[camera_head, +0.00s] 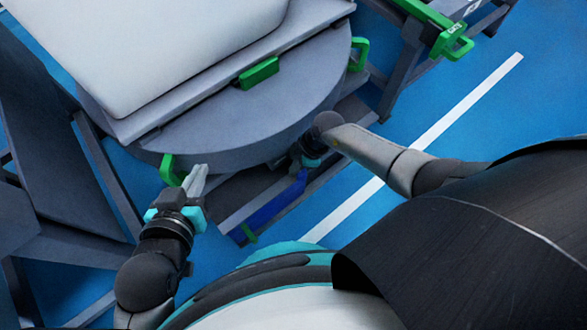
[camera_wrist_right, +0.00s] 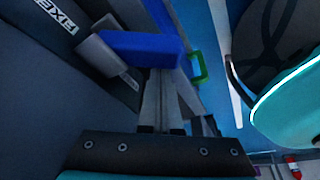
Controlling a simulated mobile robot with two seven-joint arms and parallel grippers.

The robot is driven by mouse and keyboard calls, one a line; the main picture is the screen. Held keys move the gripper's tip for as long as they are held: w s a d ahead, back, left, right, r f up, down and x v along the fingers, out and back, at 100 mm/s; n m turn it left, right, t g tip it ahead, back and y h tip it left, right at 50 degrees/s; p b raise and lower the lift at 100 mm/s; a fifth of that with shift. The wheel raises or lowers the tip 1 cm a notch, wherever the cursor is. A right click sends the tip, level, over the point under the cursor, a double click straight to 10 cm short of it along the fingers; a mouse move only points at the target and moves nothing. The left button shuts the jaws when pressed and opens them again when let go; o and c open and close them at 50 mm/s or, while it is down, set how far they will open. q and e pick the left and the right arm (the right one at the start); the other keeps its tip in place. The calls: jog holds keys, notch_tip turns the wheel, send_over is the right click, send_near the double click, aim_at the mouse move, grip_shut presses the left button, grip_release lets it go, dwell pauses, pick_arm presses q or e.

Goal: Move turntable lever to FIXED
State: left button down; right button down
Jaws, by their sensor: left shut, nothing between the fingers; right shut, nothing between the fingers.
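The turntable (camera_head: 270,115) is a grey disk carrying a white piece. The blue lever (camera_wrist_right: 140,45) is at top centre in the right wrist view, on a grey mount. A white FIXED label (camera_wrist_right: 60,14) is to its upper left; a second label beside the mount is hard to read. In the head view a blue bar (camera_head: 272,204), apparently the lever, shows below the disk's edge. My right gripper (camera_wrist_right: 160,75) is shut and empty, fingertips close below the lever; I cannot tell whether they touch. My left gripper (camera_head: 201,170) is shut and empty by the disk's front-left edge.
Green handles (camera_head: 170,170) (camera_head: 360,53) stick out from the disk's rim; the left one is close beside my left gripper. A low green handle (camera_wrist_right: 200,68) is right of the lever. Grey frames stand left and upper right. Blue floor with a white line (camera_head: 470,100) is open at right.

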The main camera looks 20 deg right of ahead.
pick_arm(q)
jog(key=shift+w+d+r+t+h+b, duration=0.1)
jog(key=shift+d+r+t+h+b, duration=0.2)
jog(key=shift+d+t, duration=0.35)
jog(key=shift+a, duration=0.1)
